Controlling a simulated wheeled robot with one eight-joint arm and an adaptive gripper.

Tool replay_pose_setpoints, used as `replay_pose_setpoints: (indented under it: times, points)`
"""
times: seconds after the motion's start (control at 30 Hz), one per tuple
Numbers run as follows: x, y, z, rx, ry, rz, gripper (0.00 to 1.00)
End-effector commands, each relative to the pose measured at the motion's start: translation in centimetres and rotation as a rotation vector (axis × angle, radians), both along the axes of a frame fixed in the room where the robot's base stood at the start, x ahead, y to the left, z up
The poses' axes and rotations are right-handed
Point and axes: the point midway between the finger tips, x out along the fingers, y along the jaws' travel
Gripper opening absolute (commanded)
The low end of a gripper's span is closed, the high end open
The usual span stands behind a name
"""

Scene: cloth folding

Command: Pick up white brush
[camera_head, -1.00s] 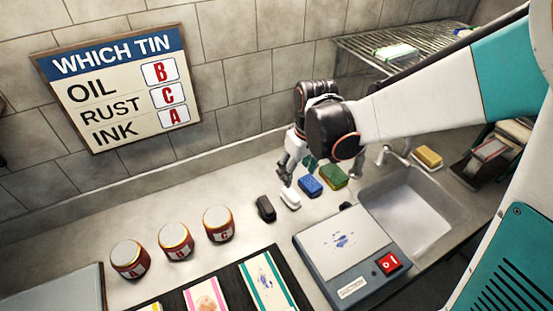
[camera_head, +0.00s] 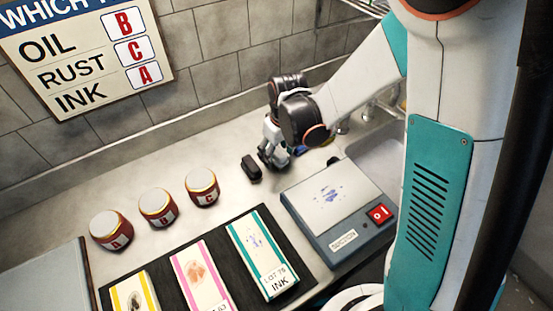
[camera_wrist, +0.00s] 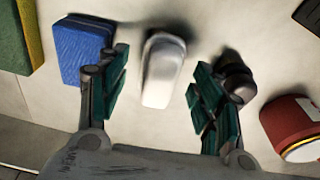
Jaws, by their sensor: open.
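The white brush (camera_wrist: 163,70) lies on the counter in the wrist view, between the two green-padded fingers of my gripper (camera_wrist: 158,100). The fingers are open, one on each side, with a gap to the brush on both sides. In the head view my gripper (camera_head: 273,158) is low over the counter, just right of a black brush (camera_head: 251,168). The white brush is hidden behind the gripper there.
A blue sponge (camera_wrist: 85,48) lies close to the left finger. A green and yellow sponge (camera_wrist: 15,40) is further left. A red tin (camera_wrist: 292,128) shows at right. A grey device (camera_head: 340,215) with a red switch stands in front of the gripper in the head view.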

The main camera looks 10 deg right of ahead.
Motion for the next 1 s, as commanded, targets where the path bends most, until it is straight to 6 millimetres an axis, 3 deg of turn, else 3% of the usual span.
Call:
replay_pose_setpoints:
  times: [0.27,0.47,0.83,1.0]
  points:
    - [0.0,0.0,-0.5,0.0,0.0,0.0,0.58]
    - [0.0,0.0,-0.5,0.0,0.0,0.0,0.12]
    - [0.1,0.0,-0.3,0.0,0.0,0.0,0.12]
    - [0.1,0.0,0.8,0.0,0.0,0.0,0.12]
